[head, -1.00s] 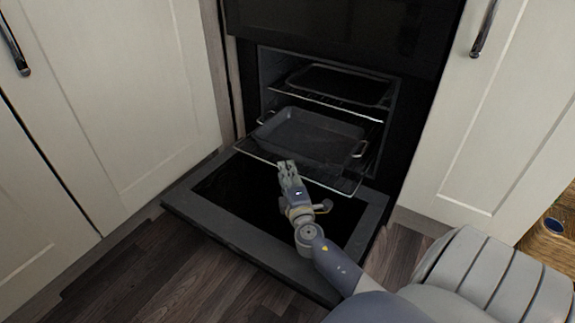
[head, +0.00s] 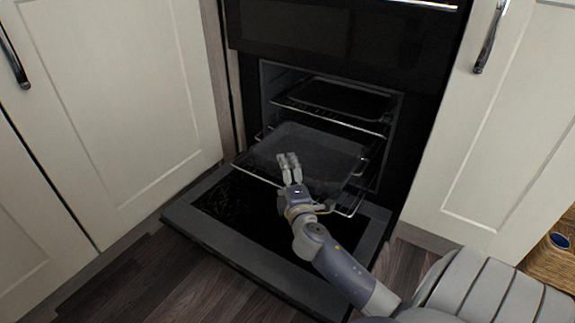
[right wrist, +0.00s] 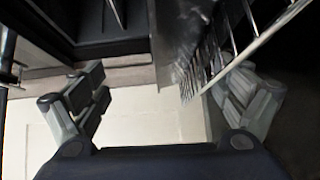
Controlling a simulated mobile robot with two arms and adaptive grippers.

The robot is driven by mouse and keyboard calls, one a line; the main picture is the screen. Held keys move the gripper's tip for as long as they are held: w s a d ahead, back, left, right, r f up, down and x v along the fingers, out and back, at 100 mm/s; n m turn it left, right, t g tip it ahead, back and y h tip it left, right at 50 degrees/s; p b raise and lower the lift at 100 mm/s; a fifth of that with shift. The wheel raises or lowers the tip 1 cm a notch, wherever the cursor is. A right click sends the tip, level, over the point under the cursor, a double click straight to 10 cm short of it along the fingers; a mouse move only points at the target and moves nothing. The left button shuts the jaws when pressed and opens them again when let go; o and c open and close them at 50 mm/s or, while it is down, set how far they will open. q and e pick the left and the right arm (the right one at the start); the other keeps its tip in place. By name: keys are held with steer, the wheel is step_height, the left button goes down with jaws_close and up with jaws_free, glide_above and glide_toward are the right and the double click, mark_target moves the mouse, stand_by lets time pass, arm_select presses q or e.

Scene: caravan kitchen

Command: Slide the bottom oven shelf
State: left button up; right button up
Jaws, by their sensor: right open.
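The bottom oven shelf (head: 328,207) is a wire rack in the open oven, pulled partly out over the lowered door. A dark roasting tray (head: 318,150) with wire handles sits on it. My right gripper (head: 289,159) is at the shelf's front edge, its fingertips overlapping the front of the tray in the head view. In the right wrist view the gripper (right wrist: 165,85) is open. The rack's wires (right wrist: 228,48) pass close to its right finger and partly cover it; contact is unclear. My left gripper is not in view.
The oven door (head: 235,245) lies open below the shelf. An upper rack with a dark tray (head: 335,97) stays inside the oven. White cupboard doors (head: 120,90) stand on both sides. A wicker basket (head: 555,262) is at the far right.

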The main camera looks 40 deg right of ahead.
steer(key=shift+o, duration=0.9)
steer(key=shift+t+h, duration=0.3)
steer(key=shift+h, duration=0.1)
steer(key=r, duration=0.2)
steer(key=d+r, duration=0.1)
steer(key=r, duration=0.1)
steer(key=shift+w+r, duration=0.1)
steer(key=shift+r, duration=0.3)
steer(key=f, duration=0.2)
steer(key=shift+a+f, duration=0.3)
steer(key=shift+a, duration=0.05)
steer(key=shift+c, duration=0.3)
steer(key=shift+s+a+y, duration=0.3)
steer(key=shift+s+a, duration=0.15)
steer(key=shift+s, duration=0.2)
steer(key=shift+c, duration=1)
steer(key=shift+f+p+v, duration=0.2)
steer(key=shift+p+v, duration=0.2)
steer(key=shift+v, duration=2.8)
steer(key=shift+c, duration=1.4)
steer(key=shift+v, duration=1.15)
steer(key=c, duration=0.8)
steer(key=shift+o, duration=0.2)
steer(key=v, duration=0.2)
steer(key=shift+s+a+f+b, duration=0.15)
steer(key=shift+s+a+b, duration=0.15)
steer(key=shift+a, duration=0.05)
